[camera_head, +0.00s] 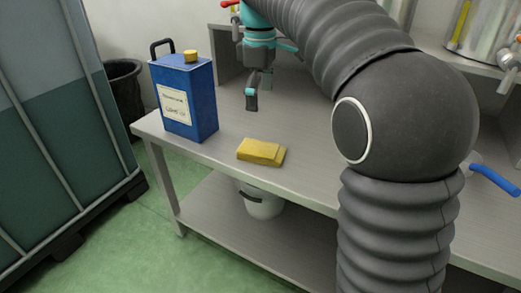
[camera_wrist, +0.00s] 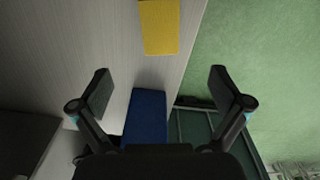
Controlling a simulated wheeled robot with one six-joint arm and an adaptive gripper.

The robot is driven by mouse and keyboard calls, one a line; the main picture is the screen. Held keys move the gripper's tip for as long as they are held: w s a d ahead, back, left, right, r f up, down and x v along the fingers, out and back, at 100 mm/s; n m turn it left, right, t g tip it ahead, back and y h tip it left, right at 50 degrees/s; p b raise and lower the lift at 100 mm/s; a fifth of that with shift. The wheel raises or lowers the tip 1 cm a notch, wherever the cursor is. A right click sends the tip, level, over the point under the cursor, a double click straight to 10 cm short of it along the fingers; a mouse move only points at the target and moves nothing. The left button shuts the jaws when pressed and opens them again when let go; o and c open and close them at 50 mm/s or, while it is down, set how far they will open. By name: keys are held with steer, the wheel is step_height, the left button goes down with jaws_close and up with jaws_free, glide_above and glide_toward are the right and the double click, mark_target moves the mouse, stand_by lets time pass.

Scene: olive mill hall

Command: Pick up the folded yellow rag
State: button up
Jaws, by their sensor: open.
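The folded yellow rag (camera_head: 261,152) lies flat on the grey bench top, close to its front edge. In the wrist view the rag (camera_wrist: 160,27) is at the top, beyond my fingertips. My gripper (camera_head: 252,101) is above the bench, behind the rag in the head view and apart from it. In the wrist view my gripper (camera_wrist: 160,88) has its two fingers spread wide with nothing between them at their height.
A blue can (camera_head: 187,98) with a yellow cap stands left of the rag; it also shows in the wrist view (camera_wrist: 146,116). A white bucket (camera_head: 262,201) stands on the lower shelf. A black bin (camera_head: 122,88) is behind left. The bench (camera_head: 225,165) is clear around the rag.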

steer(key=b, duration=0.2)
glide_above(261, 147)
steer(key=f, duration=0.8)
steer(key=shift+w+a+f, duration=0.1)
steer(key=shift+a+f, duration=0.15)
steer(key=shift+s+d+f+b, duration=0.15)
steer(key=shift+f+b, duration=0.15)
steer(key=shift+f, duration=1.05)
steer(key=shift+s+d+f+b, duration=0.15)
steer(key=shift+f+b, duration=0.15)
steer(key=shift+f, duration=1.05)
steer(key=shift+w, duration=0.1)
steer(key=c, duration=1.2)
